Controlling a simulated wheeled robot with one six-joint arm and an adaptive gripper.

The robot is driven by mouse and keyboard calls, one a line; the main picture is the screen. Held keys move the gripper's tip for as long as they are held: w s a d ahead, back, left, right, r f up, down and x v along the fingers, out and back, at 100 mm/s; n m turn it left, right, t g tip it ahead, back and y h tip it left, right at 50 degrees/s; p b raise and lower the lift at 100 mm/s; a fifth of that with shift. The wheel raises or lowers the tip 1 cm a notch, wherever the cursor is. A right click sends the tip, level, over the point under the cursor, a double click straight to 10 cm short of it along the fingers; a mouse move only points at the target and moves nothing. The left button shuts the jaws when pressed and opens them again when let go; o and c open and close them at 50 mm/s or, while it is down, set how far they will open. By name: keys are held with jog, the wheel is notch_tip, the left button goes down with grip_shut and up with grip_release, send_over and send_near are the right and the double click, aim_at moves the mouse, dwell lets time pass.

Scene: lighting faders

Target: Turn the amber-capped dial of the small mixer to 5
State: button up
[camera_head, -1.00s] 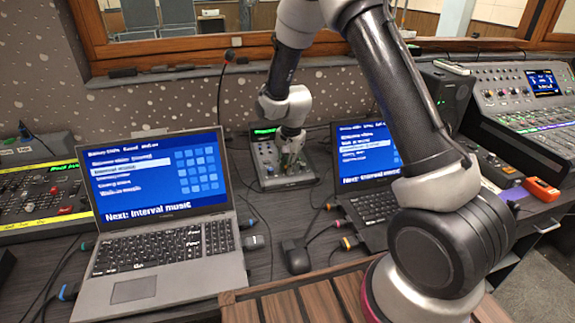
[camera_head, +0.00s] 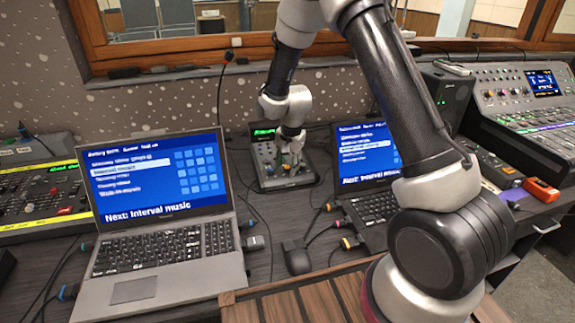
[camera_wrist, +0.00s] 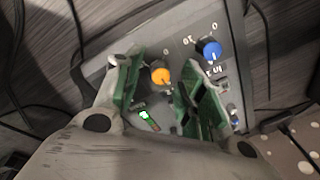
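The small mixer (camera_head: 265,178) stands on the desk between the two laptops, partly hidden by my arm in the head view. In the wrist view its grey panel (camera_wrist: 122,75) shows the amber-capped dial (camera_wrist: 161,76) and a blue-capped dial (camera_wrist: 211,50). My gripper (camera_wrist: 158,80) is over the panel with its two green-padded fingers apart, one on each side of the amber cap. Gaps show between the cap and both fingers. In the head view my gripper (camera_head: 290,160) points down at the mixer. The amber dial's pointer reading is too small to tell.
A laptop (camera_head: 165,250) stands left of the mixer and another laptop (camera_head: 368,150) right of it. A lighting desk (camera_head: 40,200) is at far left, a large mixer (camera_head: 525,105) at far right.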

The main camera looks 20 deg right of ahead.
notch_tip(320, 180, up, 12)
jog(key=s, duration=0.1)
jog(key=shift+s+d+f, duration=0.15)
jog(key=shift+s+d, duration=0.05)
jog(key=shift+s, duration=0.15)
